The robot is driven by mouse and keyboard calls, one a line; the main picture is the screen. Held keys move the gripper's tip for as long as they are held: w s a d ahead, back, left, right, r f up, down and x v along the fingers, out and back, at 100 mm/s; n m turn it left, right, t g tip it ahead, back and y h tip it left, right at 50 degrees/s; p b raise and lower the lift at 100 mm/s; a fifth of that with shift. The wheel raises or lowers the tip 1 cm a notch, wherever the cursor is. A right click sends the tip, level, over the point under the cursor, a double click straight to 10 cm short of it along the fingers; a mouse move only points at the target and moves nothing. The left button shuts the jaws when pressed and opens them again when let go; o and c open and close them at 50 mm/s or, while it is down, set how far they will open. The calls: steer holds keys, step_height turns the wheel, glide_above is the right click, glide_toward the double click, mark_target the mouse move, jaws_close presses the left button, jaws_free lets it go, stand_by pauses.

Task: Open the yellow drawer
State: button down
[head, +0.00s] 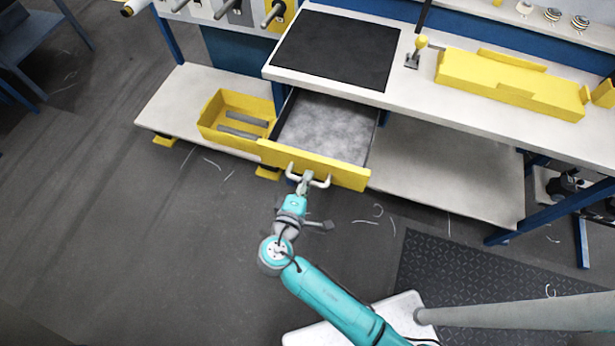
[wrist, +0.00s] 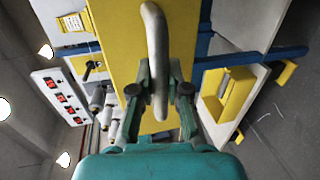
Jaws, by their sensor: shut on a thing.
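The yellow drawer (head: 316,165) stands pulled out from under the workbench in the head view, with its grey inside (head: 325,128) showing empty. Its light grey bar handle (head: 320,183) is on the front panel. My gripper (head: 306,180) is at the handle, with its fingers around it. In the wrist view the yellow drawer front (wrist: 125,30) fills the upper middle, and the handle (wrist: 155,40) runs between the two fingers of my gripper (wrist: 160,85). The gripper is shut on the handle.
The workbench top (head: 420,95) carries a black mat (head: 336,48), a yellow-knobbed lever (head: 416,52) and a long yellow block (head: 510,85). A yellow bin (head: 222,132) sits on the lower shelf left of the drawer. The floor (head: 150,240) in front is mostly clear.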

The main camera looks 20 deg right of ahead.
steer(key=c, duration=1.1)
jaws_free()
steer(key=shift+c, duration=0.2)
steer(key=v, duration=1.2)
steer(key=shift+d+f, duration=0.1)
